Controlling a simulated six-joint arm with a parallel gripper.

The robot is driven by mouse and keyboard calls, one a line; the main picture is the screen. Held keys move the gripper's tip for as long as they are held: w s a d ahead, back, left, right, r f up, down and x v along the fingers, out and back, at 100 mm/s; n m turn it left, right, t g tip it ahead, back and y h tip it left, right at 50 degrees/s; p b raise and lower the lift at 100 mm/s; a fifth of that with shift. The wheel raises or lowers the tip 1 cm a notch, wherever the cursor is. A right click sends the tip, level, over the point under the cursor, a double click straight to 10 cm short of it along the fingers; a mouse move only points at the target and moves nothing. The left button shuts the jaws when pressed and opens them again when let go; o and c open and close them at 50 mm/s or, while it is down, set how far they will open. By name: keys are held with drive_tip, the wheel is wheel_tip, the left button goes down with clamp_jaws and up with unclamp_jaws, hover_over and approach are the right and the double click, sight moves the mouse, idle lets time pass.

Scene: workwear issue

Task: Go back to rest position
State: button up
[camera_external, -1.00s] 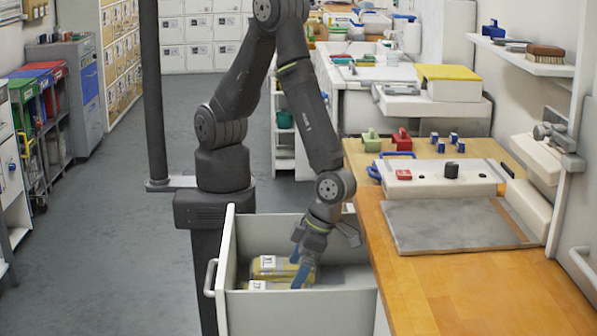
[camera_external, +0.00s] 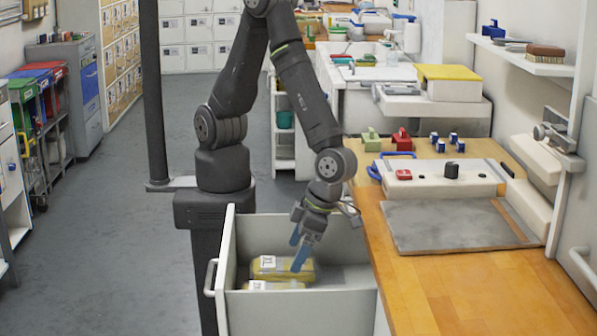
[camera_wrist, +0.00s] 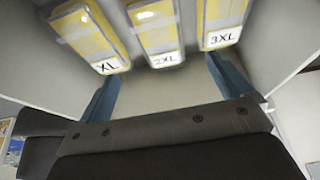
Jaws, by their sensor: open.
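My gripper (camera_external: 300,254) is open and empty, pointing down over the open drawer (camera_external: 300,309). In the wrist view its blue fingers (camera_wrist: 170,80) stand wide apart with nothing between them. Three yellow packs lie side by side in the drawer, ahead of the fingers. They are the pack labelled XL (camera_wrist: 88,30), the pack labelled 2XL (camera_wrist: 153,25) and the pack labelled 3XL (camera_wrist: 222,15). In the outside view two yellow packs show, one farther back (camera_external: 270,276) and one partly hidden by the drawer's front wall (camera_external: 285,284).
The drawer walls (camera_external: 228,250) surround the fingertips. A wooden worktop (camera_external: 440,290) stands close on the right, with a grey mat (camera_external: 455,228) and a white device (camera_external: 440,182) on it. The grey floor (camera_external: 110,260) on the left is clear.

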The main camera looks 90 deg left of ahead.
sight(289, 288)
drive_tip(key=x, duration=0.3)
drive_tip(key=w+x, duration=0.1)
drive_tip(key=x, duration=0.3)
drive_tip(key=w+x, duration=0.1)
drive_tip(key=x, duration=0.2)
drive_tip(key=shift+s+f, duration=0.1)
drive_tip(key=shift+f, duration=0.5)
drive_tip(key=shift+r, duration=0.65)
drive_tip(key=shift+f, duration=0.15)
